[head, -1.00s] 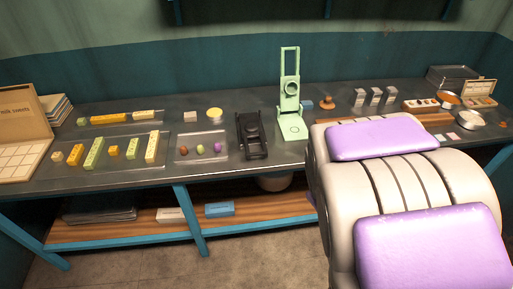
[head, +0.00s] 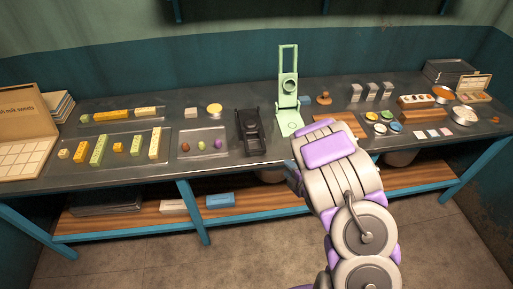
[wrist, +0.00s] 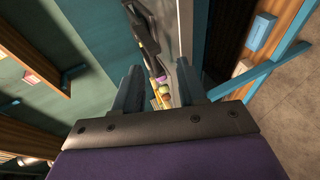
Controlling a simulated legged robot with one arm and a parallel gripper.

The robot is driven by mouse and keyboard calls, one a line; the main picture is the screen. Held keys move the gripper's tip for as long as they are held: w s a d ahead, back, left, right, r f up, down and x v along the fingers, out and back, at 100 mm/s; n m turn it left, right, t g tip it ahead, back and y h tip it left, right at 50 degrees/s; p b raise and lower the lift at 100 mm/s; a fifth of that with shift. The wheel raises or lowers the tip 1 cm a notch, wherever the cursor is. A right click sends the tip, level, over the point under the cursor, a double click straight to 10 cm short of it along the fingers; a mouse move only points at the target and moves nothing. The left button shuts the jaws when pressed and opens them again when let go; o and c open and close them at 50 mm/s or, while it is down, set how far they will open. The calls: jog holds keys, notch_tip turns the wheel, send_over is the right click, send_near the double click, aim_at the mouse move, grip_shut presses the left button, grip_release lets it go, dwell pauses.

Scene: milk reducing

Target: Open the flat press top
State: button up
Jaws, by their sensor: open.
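A black press (head: 250,132) lies low and looks folded down on the metal table, left of centre in the head view. A pale green press (head: 289,95) stands beside it on the right, its tall framed top raised upright. I cannot tell from looks alone which one is the flat press. My gripper (head: 292,178) is at the table's front edge, to the right of the black press and apart from both presses. In the wrist view my gripper (wrist: 160,88) has its two blue fingers apart with nothing held. A dark shape, seemingly the black press (wrist: 148,42), shows beyond the fingers.
A small tray (head: 184,154) with egg-shaped pieces sits left of the black press. A larger tray (head: 70,168) of yellow and green blocks is farther left. Coloured round dishes (head: 380,128) and a wooden board (head: 342,120) are on the right. A blue-edged shelf runs below.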

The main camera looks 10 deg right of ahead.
aim_at(257, 151)
jog(key=w+a+f+b, duration=0.1)
jog(key=w+a+b, duration=0.1)
jog(key=w+a, duration=0.1)
jog(key=w+a+f+n+t+y+b, duration=0.1)
jog(key=w+a, duration=0.2)
jog(key=w, duration=0.3)
jog(key=w+a+f+y+b, duration=0.1)
jog(key=w+a+b, duration=0.1)
jog(key=w+a, duration=0.2)
jog(key=shift+w+n+t+b, duration=0.3)
jog(key=shift+w, duration=0.25)
jog(key=shift+c, duration=0.2)
jog(key=shift+f, duration=0.1)
grip_shut()
dwell(0.4)
